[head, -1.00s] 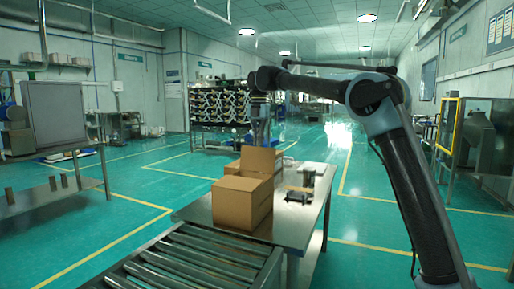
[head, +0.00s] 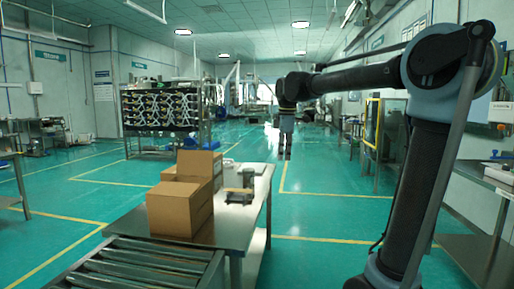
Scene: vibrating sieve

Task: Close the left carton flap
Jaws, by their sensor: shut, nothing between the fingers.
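A brown carton (head: 178,212) stands on the near part of the metal table. Just behind it is another brown carton (head: 170,174), mostly hidden. A brown panel (head: 199,164) stands upright there, and it looks like a raised flap; I cannot tell which side's flap it is. The inside of the rear carton is not visible. My gripper (head: 286,155) hangs pointing down, to the right of the cartons and apart from them in the picture. It is shut and empty, and its fingertips are small.
The metal table (head: 226,222) holds small dark and metal items (head: 241,190) right of the cartons. A roller conveyor (head: 140,268) adjoins its near end. A rack (head: 160,118) stands behind on the left. A yellow-framed machine (head: 385,130) is at right. Green floor between is open.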

